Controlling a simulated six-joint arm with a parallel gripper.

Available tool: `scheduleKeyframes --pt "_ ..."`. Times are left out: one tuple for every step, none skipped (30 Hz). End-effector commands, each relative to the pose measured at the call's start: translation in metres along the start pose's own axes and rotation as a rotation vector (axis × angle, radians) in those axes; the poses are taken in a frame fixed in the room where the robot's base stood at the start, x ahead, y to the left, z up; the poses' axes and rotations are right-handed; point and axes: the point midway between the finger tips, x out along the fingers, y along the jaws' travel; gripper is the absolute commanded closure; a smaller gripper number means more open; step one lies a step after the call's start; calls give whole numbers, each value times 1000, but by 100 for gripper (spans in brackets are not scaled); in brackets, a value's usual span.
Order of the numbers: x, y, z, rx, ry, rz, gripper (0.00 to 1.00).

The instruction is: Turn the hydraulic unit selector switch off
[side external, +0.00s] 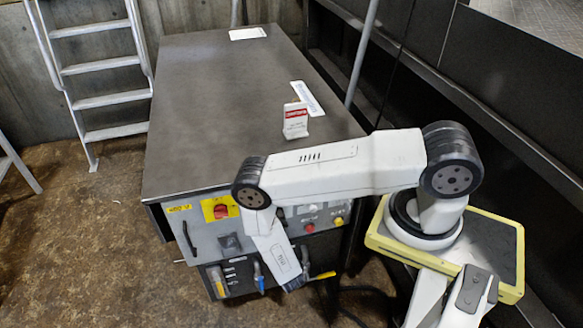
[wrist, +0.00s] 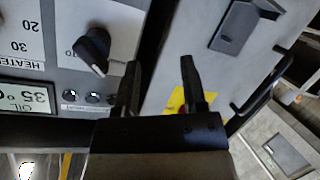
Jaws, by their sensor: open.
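In the wrist view a black rotary knob (wrist: 93,50), which looks like the selector switch, sits on a light grey panel (wrist: 62,55) and points at a slant. No readable label names it as the hydraulic unit selector. My gripper (wrist: 160,61) is open and empty, with its two black fingers apart. The knob is to the left of the left finger, and neither finger is around it. In the side external view my gripper (side external: 293,285) hangs at the cabinet's (side external: 225,105) front, its fingers hardly visible. My arm hides part of the front panel there.
A red rotary switch (side external: 220,211) on a yellow plate, a black handle (side external: 189,240) and a yellow button (side external: 339,221) are on the cabinet's front. A temperature display (wrist: 27,97) is near the knob. A small red-and-white box (side external: 295,120) stands on top.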

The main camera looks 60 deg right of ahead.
Motion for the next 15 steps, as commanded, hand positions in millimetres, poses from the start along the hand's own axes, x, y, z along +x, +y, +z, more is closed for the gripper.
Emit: scheduleKeyframes --pt "-4 8 7 -46 29 48 46" --pt "-7 13 10 -73 47 78 46" --pt "-10 20 12 -109 68 117 46" --pt "-12 25 14 -134 82 145 46" --pt "-15 29 16 -156 97 170 46" --pt "-18 34 18 -186 111 200 46" --pt "-20 37 19 -205 121 221 46" --pt "-22 40 20 -221 130 239 46" --pt "-24 43 21 -241 139 259 46" --pt "-26 45 22 -253 145 272 46" --pt "-27 47 22 -262 148 282 46" --pt "-28 49 23 -271 153 292 46" --pt "-29 50 23 -277 155 297 46" --pt "-29 50 23 -280 156 301 46" --pt "-29 50 23 -282 157 303 46"
